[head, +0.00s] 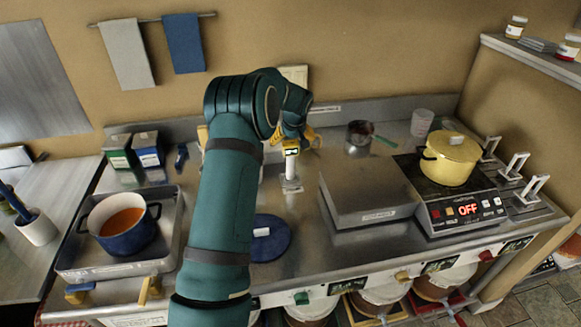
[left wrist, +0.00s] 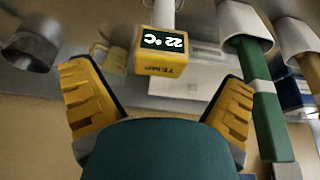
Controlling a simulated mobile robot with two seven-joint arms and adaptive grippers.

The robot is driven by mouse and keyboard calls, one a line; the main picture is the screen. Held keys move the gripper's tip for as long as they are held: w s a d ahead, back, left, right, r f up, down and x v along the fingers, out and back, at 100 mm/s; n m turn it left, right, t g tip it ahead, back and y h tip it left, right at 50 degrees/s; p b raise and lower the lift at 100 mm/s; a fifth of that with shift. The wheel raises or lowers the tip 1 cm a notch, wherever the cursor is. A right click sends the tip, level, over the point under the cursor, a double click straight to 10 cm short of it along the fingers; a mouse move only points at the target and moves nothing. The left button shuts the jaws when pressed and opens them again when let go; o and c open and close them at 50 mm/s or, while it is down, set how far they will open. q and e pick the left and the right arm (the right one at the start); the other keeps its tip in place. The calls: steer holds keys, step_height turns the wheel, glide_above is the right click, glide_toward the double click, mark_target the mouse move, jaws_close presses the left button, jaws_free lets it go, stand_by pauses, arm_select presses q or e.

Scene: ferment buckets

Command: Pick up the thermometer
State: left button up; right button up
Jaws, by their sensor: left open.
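The thermometer has a yellow head (head: 291,150) with a small display on a pale upright holder (head: 291,184), standing on the steel counter. In the left wrist view its yellow head (left wrist: 160,64) appears upside down, reading 22 °C. My left gripper (head: 294,136) is at the thermometer's head, partly hidden by my arm in the head view. In the left wrist view its yellow fingers (left wrist: 157,92) are spread apart and empty, with the thermometer's head centred just beyond the fingertips. No contact shows. My right gripper is not in view.
A blue pot (head: 124,240) sits in a tray at left. A blue round lid (head: 270,238) lies in front of the thermometer. A steel box (head: 368,190) and yellow pot (head: 450,158) on a hotplate stand at right. A small saucepan (head: 360,134) is behind.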

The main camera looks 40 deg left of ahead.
mark_target(291, 144)
arm_select(q)
steer(key=shift+p+x, duration=0.35)
steer(key=shift+x, duration=2.3)
steer(key=shift+a+r, duration=0.1)
steer(key=c, duration=1.4)
